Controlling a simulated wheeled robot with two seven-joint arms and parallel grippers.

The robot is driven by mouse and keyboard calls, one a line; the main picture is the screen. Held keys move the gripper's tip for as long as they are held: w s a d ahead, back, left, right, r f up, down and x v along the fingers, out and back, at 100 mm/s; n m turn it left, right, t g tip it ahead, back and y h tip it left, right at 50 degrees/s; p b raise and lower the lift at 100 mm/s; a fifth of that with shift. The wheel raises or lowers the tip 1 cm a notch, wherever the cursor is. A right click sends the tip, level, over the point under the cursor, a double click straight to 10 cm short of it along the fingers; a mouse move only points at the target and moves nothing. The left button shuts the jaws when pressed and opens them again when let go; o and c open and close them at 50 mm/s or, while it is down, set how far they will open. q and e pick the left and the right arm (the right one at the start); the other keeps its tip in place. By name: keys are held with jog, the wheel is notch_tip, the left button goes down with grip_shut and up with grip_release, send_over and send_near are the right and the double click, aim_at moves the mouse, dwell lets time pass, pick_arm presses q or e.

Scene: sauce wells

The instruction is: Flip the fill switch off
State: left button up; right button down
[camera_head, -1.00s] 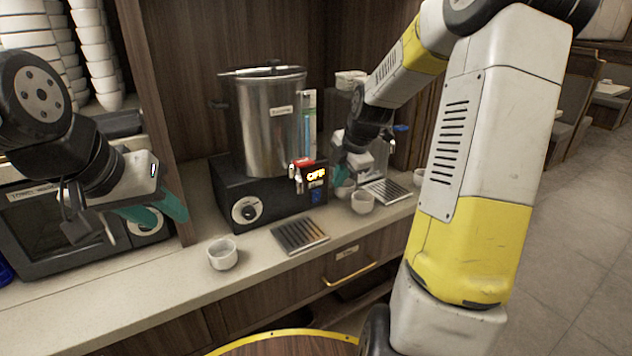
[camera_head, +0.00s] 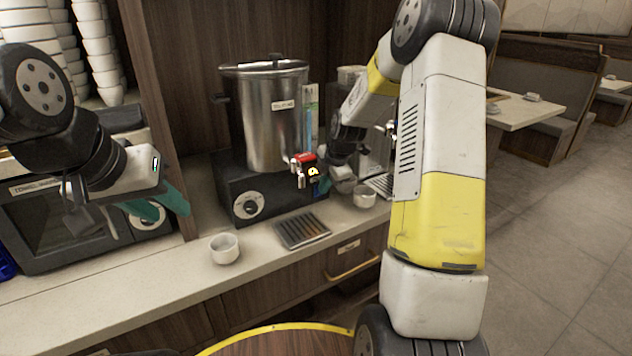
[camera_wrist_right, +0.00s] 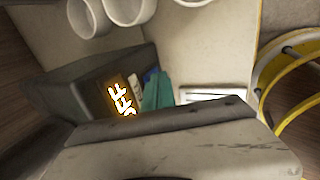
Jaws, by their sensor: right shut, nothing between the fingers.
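The steel dispenser (camera_head: 272,120) stands on a black base (camera_head: 272,200) with a dial. In the right wrist view, an orange-lit display (camera_wrist_right: 121,99) on the base shows part of a word, seemingly OFF. Beside it are a pale plate (camera_wrist_right: 135,86) and a small blue part (camera_wrist_right: 151,74), which looks like the switch. Its position cannot be read. My right gripper (camera_wrist_right: 158,93) is shut and empty, its teal fingertips right by the blue part; contact is unclear. In the head view it covers most of the display. My left gripper (camera_head: 165,208) is open and empty, left of the dispenser.
A red-handled tap (camera_head: 306,158) juts from the dispenser. White cups stand on the counter, one at front (camera_head: 224,248) and one by my right gripper (camera_head: 364,197). A drip grate (camera_head: 302,230) lies between them.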

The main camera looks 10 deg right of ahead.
jog(key=shift+w+a+r, duration=0.1)
jog(key=shift+w, duration=0.2)
jog(key=shift+r, duration=0.15)
jog(key=shift+r, duration=0.7)
